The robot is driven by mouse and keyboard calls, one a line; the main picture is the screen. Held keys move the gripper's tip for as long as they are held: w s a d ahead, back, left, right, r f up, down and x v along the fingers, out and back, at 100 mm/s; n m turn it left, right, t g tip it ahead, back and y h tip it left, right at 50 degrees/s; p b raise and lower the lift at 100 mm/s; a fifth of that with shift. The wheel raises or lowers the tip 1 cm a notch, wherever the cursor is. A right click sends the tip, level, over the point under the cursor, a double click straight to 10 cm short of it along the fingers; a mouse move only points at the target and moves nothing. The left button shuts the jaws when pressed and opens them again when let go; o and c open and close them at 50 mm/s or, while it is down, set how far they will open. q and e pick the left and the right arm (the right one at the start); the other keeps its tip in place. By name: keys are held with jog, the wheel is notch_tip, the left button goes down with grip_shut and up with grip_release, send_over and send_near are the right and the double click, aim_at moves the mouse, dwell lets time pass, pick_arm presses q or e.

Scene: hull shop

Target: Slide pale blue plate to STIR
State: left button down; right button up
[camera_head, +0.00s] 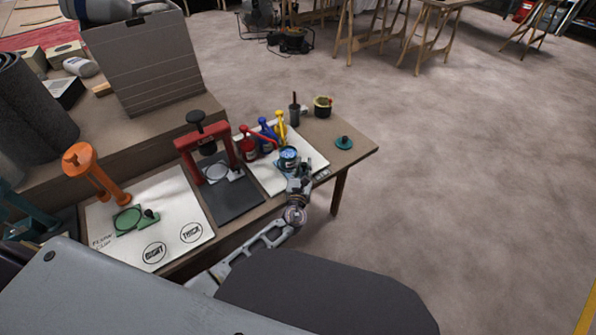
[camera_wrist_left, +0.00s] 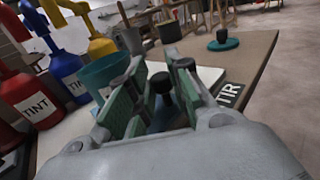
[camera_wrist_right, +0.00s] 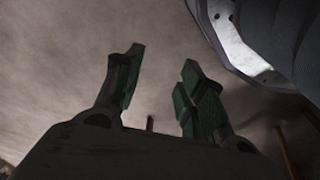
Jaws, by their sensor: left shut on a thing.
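The pale blue plate (camera_wrist_left: 170,118) shows partly between my left fingers in the left wrist view, low on the white board, with a dark upright knob. My left gripper (camera_wrist_left: 160,95) is shut on this plate at its knob; its fingers hide much of the plate. The STIR label (camera_wrist_left: 230,92) is just right of the fingers, its first letter covered; it also shows at the board's right edge in the head view (camera_head: 322,174). There, my left gripper (camera_head: 299,184) is at the board's front right. My right gripper (camera_wrist_right: 160,95) is open and empty above the floor.
A teal cup (camera_head: 288,158) with blue contents stands close beside the left gripper. Red (camera_head: 248,148), blue (camera_head: 266,130) and yellow (camera_head: 281,127) tint bottles stand behind it. A red press (camera_head: 190,158) is to the left. A teal knobbed disc (camera_head: 344,142) lies near the table's right edge.

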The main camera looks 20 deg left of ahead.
pick_arm(q)
jog(key=w+d, duration=0.1)
jog(key=w, duration=0.1)
jog(key=w+d+b, duration=0.1)
jog(key=w+d, duration=0.1)
jog(key=w+d+b, duration=0.1)
jog(key=w, duration=0.1)
jog(key=shift+w+d, duration=0.1)
jog(key=shift+d, duration=0.2)
jog(key=shift+w+d, duration=0.3)
jog(key=shift+w, duration=0.05)
jog(key=shift+r, duration=0.1)
pick_arm(e)
notch_tip(320, 180, up, 8)
jog(key=a, duration=0.2)
jog(key=shift+w, duration=0.1)
pick_arm(q)
jog(key=c, duration=1.6)
grip_release()
jog(key=shift+d, duration=0.1)
jog(key=shift+c, duration=0.2)
jog(key=shift+o, duration=0.2)
jog(key=shift+w, duration=0.15)
pick_arm(e)
jog(key=shift+w+d+f, duration=0.1)
pick_arm(q)
jog(key=shift+s, duration=0.2)
